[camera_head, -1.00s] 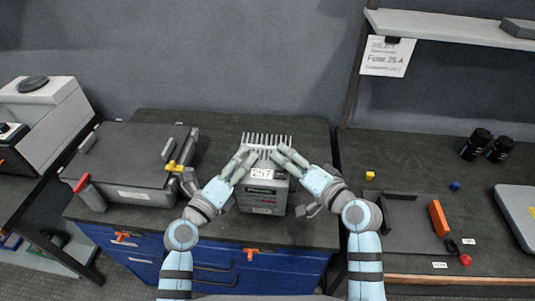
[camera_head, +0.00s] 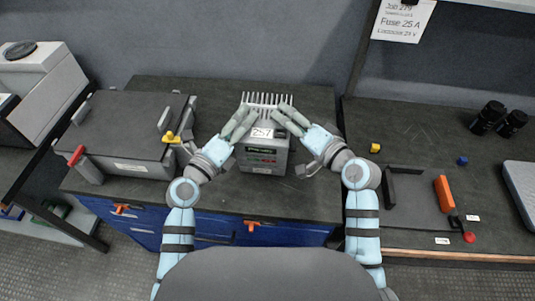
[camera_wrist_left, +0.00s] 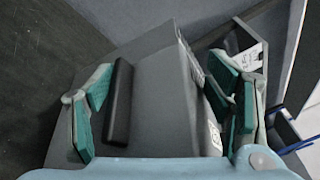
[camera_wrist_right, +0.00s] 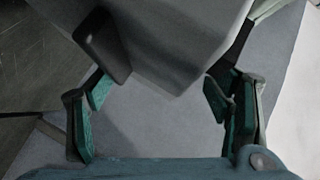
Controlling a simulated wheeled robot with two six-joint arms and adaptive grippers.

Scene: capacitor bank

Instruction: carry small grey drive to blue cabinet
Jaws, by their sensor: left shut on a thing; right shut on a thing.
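The small grey drive (camera_head: 263,160) is a finned box with a white "257" label and a dark front panel. It is upright over the dark top of the blue cabinet (camera_head: 215,232); I cannot tell whether it rests there. My left gripper (camera_head: 240,123) and right gripper (camera_head: 290,122) hold it from either side near its top. In the left wrist view, a black bar (camera_wrist_left: 118,103) on the drive lies between the teal-padded fingers. The right wrist view shows the drive's grey wall (camera_wrist_right: 180,35) and a similar bar (camera_wrist_right: 101,45). The fingertip contacts are partly hidden.
A grey case (camera_head: 125,135) with red and yellow levers stands left of the drive on the same top. The right bench (camera_head: 420,135) carries a black tray, an orange block (camera_head: 444,194), yellow and blue cubes and black cylinders. Cabinet top right of the drive is clear.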

